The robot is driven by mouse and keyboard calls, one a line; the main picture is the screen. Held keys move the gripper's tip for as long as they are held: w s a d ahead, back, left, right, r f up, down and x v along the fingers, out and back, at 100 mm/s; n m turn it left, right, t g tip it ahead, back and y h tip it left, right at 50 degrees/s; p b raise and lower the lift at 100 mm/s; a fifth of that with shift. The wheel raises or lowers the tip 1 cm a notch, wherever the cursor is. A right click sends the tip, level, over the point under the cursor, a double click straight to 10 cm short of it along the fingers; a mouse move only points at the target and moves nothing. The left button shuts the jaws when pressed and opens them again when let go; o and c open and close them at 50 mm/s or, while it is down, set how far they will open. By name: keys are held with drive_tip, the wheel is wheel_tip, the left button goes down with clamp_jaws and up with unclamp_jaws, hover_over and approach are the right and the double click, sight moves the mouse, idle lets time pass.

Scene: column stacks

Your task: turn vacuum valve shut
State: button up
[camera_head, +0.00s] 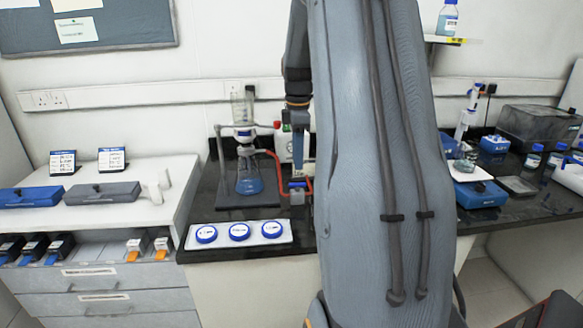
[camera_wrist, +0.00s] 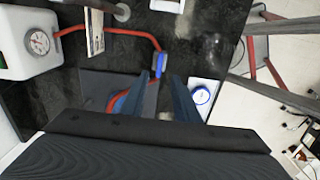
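The vacuum valve (camera_wrist: 157,62) shows in the wrist view as a small piece with a blue handle on the red tubing (camera_wrist: 128,37). In the head view, the valve (camera_head: 297,196) is low on the bench, partly hidden by my gripper. My gripper (camera_wrist: 164,78) points down at the bench, its two fingers apart with nothing seen between them. The valve lies just beyond the fingertips in the wrist view; I cannot tell whether they touch it. My gripper (camera_head: 298,172) also shows in the head view, close above the valve.
A filter flask (camera_head: 249,178) with blue liquid stands left of the valve. A white pump with a gauge (camera_wrist: 38,42) is at the tubing's other end. A white tray (camera_head: 226,240) with blue-capped dishes lies at the bench's front edge. My arm hides the middle bench.

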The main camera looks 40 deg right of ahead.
sight(297, 183)
drive_tip(key=shift+d+f, duration=0.15)
drive_tip(key=shift+f, duration=0.1)
drive_tip(key=shift+f+p, duration=1.05)
drive_tip(key=shift+f, duration=2.5)
clamp_jaws()
